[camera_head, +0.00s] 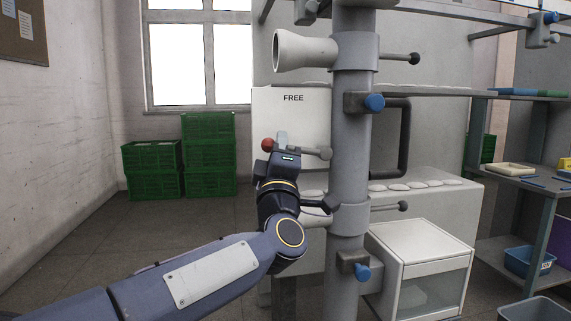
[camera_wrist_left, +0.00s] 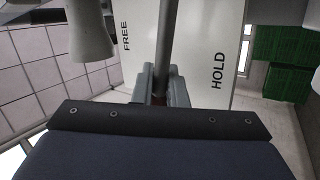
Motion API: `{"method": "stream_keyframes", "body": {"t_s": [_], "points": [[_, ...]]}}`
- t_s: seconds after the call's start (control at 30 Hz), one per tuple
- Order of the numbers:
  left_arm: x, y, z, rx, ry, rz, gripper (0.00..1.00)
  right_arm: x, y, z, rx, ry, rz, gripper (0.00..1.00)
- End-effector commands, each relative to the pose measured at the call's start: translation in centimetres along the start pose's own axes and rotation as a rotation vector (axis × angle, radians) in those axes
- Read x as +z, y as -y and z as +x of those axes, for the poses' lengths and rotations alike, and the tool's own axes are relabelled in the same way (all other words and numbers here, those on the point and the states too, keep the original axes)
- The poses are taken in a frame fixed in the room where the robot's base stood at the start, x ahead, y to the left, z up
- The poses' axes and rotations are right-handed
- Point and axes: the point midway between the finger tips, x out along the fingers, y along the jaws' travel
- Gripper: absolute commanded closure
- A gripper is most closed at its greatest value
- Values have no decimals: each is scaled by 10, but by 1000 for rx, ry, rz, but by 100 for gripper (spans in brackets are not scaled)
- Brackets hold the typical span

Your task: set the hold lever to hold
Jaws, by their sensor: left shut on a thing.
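The hold lever (camera_head: 268,145) shows a red knob at its left end, in front of a white panel (camera_head: 300,115) marked FREE near the top. In the left wrist view the lever (camera_wrist_left: 166,40) is a grey rod running down between my fingers, with a little red at its end. It lies between the word FREE (camera_wrist_left: 126,36) and the word HOLD (camera_wrist_left: 217,70). My left gripper (camera_head: 282,140) is shut on the lever close to the knob; its fingers also show in the left wrist view (camera_wrist_left: 161,88). HOLD is hidden in the head view. My right gripper is not in view.
A grey column (camera_head: 350,120) with blue knobs and a pale cone (camera_head: 305,50) stands just right of the panel. A white cabinet (camera_head: 420,240) is at lower right, beside a shelf (camera_head: 510,172). Green crates (camera_head: 209,155) stand at the back left; the floor there is clear.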

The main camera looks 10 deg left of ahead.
Motion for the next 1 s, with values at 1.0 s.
{"method": "stream_keyframes", "body": {"t_s": [1.0], "points": [[-5,17,-8,11,-123,-151,77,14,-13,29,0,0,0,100]]}}
